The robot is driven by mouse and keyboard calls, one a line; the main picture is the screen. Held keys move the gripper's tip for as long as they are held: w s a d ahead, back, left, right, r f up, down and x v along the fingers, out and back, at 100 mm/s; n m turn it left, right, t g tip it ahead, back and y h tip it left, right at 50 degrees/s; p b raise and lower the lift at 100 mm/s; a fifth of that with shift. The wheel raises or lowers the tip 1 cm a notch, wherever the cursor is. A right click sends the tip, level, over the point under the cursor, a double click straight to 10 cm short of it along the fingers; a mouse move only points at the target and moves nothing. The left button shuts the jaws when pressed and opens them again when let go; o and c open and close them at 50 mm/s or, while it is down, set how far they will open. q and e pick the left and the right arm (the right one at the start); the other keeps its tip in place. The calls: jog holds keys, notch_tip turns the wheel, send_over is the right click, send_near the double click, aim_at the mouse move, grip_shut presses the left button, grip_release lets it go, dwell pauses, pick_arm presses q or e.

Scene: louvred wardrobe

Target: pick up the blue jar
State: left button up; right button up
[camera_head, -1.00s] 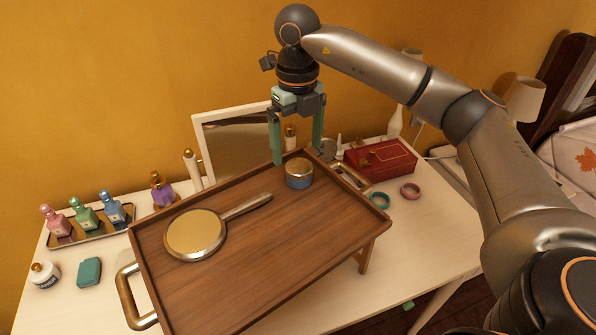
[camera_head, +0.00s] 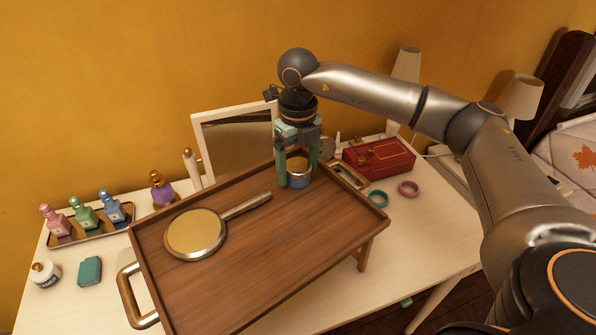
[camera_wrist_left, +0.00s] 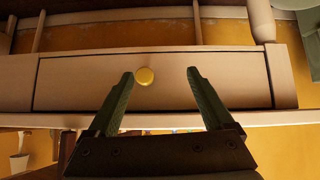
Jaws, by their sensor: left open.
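The blue jar (camera_head: 299,179), a small round jar with a pale metallic lid, stands on the wooden tray (camera_head: 290,245) near its far right corner. My right gripper (camera_head: 298,176) points straight down over it, with its green fingers on either side of the jar. The fingers look open; the jar partly hides the far finger, and contact is not clear. My left gripper (camera_wrist_left: 159,75) is open and empty in the left wrist view, in front of a pale drawer (camera_wrist_left: 200,82) with a gold knob (camera_wrist_left: 144,76).
A hand mirror (camera_head: 195,234) lies on the tray near the jar. A framed mirror (camera_head: 238,145) stands behind. A red box (camera_head: 380,158) and two bangles (camera_head: 408,188) lie to the right. Several perfume bottles (camera_head: 84,215) stand at left.

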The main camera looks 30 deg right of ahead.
jog(key=c, duration=1.2)
jog(key=shift+o, duration=0.2)
jog(key=shift+r, duration=0.15)
